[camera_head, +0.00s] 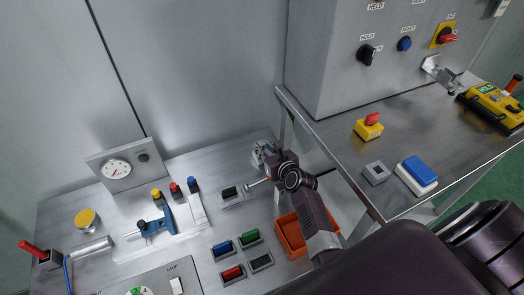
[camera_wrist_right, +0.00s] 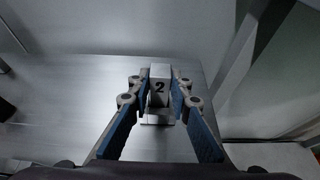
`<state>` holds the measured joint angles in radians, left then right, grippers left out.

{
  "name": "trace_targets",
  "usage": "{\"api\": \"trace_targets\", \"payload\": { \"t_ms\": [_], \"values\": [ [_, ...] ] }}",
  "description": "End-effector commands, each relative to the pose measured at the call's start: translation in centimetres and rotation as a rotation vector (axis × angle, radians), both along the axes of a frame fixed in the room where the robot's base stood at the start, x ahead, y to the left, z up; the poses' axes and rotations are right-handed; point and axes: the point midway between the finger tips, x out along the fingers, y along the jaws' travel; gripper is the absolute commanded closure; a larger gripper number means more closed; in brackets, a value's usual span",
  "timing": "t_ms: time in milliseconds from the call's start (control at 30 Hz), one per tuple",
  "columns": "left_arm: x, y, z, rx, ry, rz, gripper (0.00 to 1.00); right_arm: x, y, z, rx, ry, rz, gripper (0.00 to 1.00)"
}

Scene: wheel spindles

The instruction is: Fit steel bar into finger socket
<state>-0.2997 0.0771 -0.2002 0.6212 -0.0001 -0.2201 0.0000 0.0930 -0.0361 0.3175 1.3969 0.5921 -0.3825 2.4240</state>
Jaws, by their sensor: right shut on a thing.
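My right gripper (camera_head: 262,152) reaches over the back of the steel worktable, its arm coming in from the lower right. In the right wrist view the blue-padded fingers (camera_wrist_right: 159,95) are closed around a grey metal block marked 2 (camera_wrist_right: 159,88). A lighter grey piece (camera_wrist_right: 157,118) shows just below the block; I cannot tell whether they touch. I cannot tell for certain whether the block is the steel bar or part of the socket. A small grey fixture with a dark top (camera_head: 231,193) and a thin metal rod (camera_head: 258,184) sit just left of my gripper. My left gripper is not in view.
An orange bin (camera_head: 290,236) stands close below my right wrist. Blue (camera_head: 222,249), green (camera_head: 250,238), red (camera_head: 232,273) and dark (camera_head: 261,262) blocks lie nearby. A blue clamp (camera_head: 152,225) is at the left. A raised side table (camera_head: 400,137) edges the right.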

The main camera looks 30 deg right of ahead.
Motion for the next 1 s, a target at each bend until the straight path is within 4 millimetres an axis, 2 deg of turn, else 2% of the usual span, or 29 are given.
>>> {"api": "trace_targets", "payload": {
  "t_ms": [133, 300, 333, 467, 733, 833, 1000],
  "values": [
    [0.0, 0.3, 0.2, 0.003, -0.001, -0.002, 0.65, 0.1, 0.0, 0.3, -0.001, -0.003, -0.001, 1.0],
    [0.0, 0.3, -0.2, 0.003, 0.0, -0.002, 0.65, 0.1, 0.0, -0.2, 0.0, -0.002, 0.0, 1.0],
    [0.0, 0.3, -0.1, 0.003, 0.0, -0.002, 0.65, 0.0, 0.0, -0.2, 0.0, -0.001, 0.0, 0.8],
    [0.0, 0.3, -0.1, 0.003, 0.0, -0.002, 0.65, 0.0, 0.0, -0.2, 0.0, -0.001, 0.0, 0.65],
    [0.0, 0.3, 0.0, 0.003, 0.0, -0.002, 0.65, 0.0, 0.0, -0.1, 0.0, -0.001, 0.0, 0.64],
    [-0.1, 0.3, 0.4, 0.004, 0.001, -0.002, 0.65, 0.0, 0.0, 0.5, -0.001, -0.002, 0.0, 0.64],
    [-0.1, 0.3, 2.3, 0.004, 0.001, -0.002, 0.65, -2.1, 0.1, 1.5, 0.001, 0.002, 0.0, 0.64]
  ]
}}
